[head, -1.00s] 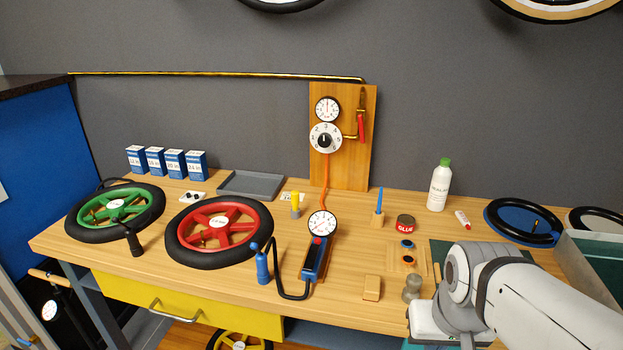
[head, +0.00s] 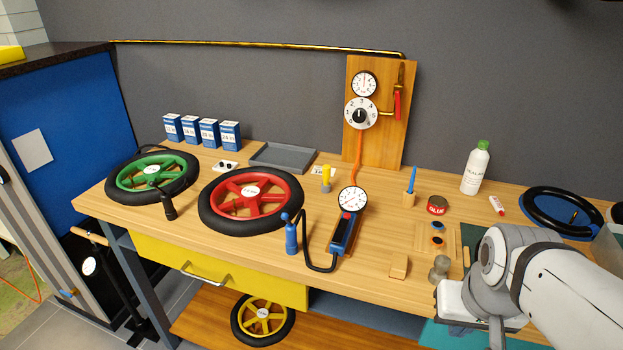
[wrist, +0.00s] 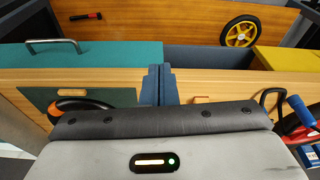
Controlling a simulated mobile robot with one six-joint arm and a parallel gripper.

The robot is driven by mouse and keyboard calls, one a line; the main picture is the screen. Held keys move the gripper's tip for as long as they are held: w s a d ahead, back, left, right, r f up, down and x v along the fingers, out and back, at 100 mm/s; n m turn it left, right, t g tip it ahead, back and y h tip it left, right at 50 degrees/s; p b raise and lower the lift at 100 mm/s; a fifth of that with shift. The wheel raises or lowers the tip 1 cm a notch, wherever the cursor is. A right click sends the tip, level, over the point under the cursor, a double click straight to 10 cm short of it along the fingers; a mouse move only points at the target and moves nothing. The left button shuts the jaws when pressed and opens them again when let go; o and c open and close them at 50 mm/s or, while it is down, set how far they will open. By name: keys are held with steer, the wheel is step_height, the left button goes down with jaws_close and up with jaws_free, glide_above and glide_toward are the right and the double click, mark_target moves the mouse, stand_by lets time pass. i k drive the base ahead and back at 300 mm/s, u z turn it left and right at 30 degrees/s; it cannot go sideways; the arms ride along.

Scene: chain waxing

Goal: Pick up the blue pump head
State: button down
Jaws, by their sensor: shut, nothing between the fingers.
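The blue pump head (head: 291,236) stands upright on the workbench in front of the red wheel. A black hose (head: 309,262) joins it to a blue inflator with a gauge (head: 343,230). My gripper (wrist: 160,72) shows in the wrist view with its two grey-blue fingers together and empty. In the head view my arm is at the lower right, well to the right of the pump head, and the fingertips are hard to make out. A blue piece beside a black hose loop is at the wrist view's right edge; I cannot tell which pump part it is.
The red wheel (head: 250,199) and green wheel (head: 153,176) lie to the left. A small wooden block (head: 399,267) and a grey metal cylinder (head: 439,268) stand between the inflator and my arm. The bench top around the block is fairly clear.

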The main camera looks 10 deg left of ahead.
mark_target(291, 232)
steer(key=z, duration=1.5)
steer(key=k, duration=1.45)
steer(key=u, duration=1.8)
steer(key=i, duration=1.3)
steer(key=z, duration=0.05)
